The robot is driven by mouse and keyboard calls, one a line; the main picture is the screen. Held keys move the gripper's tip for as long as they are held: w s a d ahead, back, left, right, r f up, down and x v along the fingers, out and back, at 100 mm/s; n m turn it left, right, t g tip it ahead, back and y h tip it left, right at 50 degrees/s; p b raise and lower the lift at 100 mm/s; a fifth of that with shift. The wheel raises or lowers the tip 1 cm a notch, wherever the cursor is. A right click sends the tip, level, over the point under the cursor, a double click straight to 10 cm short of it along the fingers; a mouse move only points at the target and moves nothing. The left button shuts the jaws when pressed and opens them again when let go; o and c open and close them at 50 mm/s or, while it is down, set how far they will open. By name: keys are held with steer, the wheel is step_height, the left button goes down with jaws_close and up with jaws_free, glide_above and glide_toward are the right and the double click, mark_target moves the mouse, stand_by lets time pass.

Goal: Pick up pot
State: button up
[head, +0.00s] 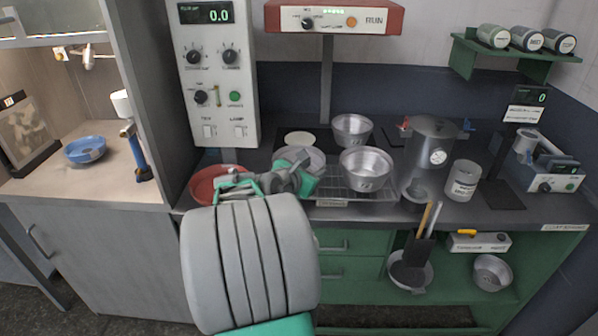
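A silver pot (365,168) stands upright on a wire rack on the dark counter, right of my gripper. A second silver pot (350,129) stands just behind it. I cannot tell which of these is the task's pot.
A red bowl (207,184) is partly hidden at the gripper's left. The wire rack (330,188) lies along the front edge. A labelled canister (463,181) stands right of the tall pot. A control panel (214,75) rises behind on the left. The lower shelf holds pans (410,274).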

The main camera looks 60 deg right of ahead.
mark_target(320, 168)
steer(key=x, duration=0.5)
steer(key=shift+d+f+p, duration=0.25)
steer(key=shift+d+p, duration=0.05)
steer(key=shift+p, duration=0.05)
jaws_close()
steer(key=shift+a, duration=0.1)
stand_by(0.9)
